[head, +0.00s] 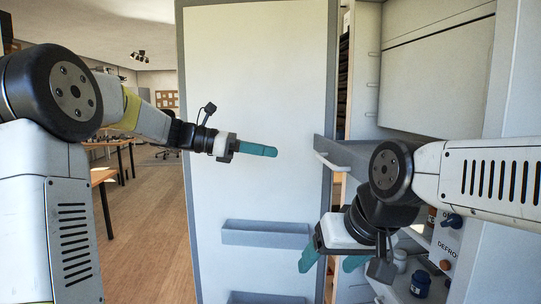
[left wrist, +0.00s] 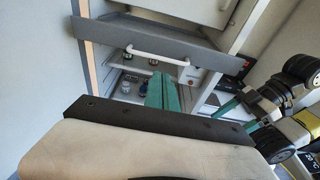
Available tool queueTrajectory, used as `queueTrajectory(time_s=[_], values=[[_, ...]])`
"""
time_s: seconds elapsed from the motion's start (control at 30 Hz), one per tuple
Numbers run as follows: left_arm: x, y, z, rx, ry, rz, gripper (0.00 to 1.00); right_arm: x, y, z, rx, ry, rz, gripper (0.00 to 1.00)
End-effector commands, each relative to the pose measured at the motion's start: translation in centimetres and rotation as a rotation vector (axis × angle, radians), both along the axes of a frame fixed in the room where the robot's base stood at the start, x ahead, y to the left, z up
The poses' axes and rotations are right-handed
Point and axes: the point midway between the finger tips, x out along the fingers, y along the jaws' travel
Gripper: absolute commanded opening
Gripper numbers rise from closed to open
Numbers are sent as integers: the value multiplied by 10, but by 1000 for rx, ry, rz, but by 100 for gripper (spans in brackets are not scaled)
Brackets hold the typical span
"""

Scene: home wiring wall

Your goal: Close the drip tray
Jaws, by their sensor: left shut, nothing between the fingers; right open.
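The drip tray (head: 345,155) is a grey drawer with a white bar handle (head: 324,161), sticking out of the open fridge cabinet. In the left wrist view its grey front (left wrist: 105,33) and the handle (left wrist: 158,56) lie ahead of my fingers. My left gripper (head: 262,150) is shut and empty, in front of the open door and left of the tray, apart from the handle in the head view. It also shows in the left wrist view (left wrist: 162,92). My right gripper (head: 332,262) is open and empty, below the tray. My right arm hides the tray's right part.
The tall fridge door (head: 255,80) stands open at centre, with a grey door bin (head: 265,234) low on it. Jars, including a blue one (head: 420,284), stand on a shelf at lower right. Open wooden floor (head: 150,210) lies left of the door.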

Motion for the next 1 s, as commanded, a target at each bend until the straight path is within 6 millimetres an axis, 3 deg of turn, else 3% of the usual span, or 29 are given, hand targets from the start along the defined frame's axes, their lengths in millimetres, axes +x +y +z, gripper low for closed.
queueTrajectory(time_s=[0.3,0.5,0.7,1.0], values=[[1,-67,-15,2,-1,-5,0,0,0,0,0,0,0,72],[3,-101,-22,3,-1,-3,0,0,0,0,0,0,0,72],[4,-118,-25,3,-3,-2,0,0,0,0,0,0,0,72],[4,-121,-26,4,-4,-1,0,0,0,0,0,0,0,72]])
